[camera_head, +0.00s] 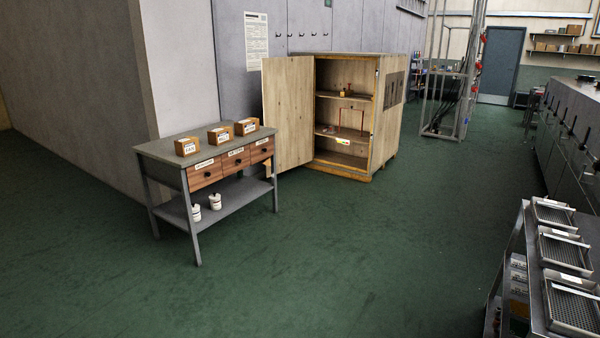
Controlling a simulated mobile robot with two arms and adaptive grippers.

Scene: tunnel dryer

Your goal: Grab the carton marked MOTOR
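Three small brown cartons with white labels stand in a row on the grey top of a workbench (152,150) at the left. They are the left carton (186,143), the middle carton (219,132) and the right carton (245,124). The left label looks like FAN. The other two labels are too small to read surely, so I cannot tell which carton is marked MOTOR. Neither of my grippers is in view.
The bench has three labelled wooden drawers (236,158) and a lower shelf with two white containers (215,201). An open wooden cabinet (391,130) stands behind it, its door (288,115) swung left. A rack with metal trays (566,252) is at the right. Green floor (350,250) between is clear.

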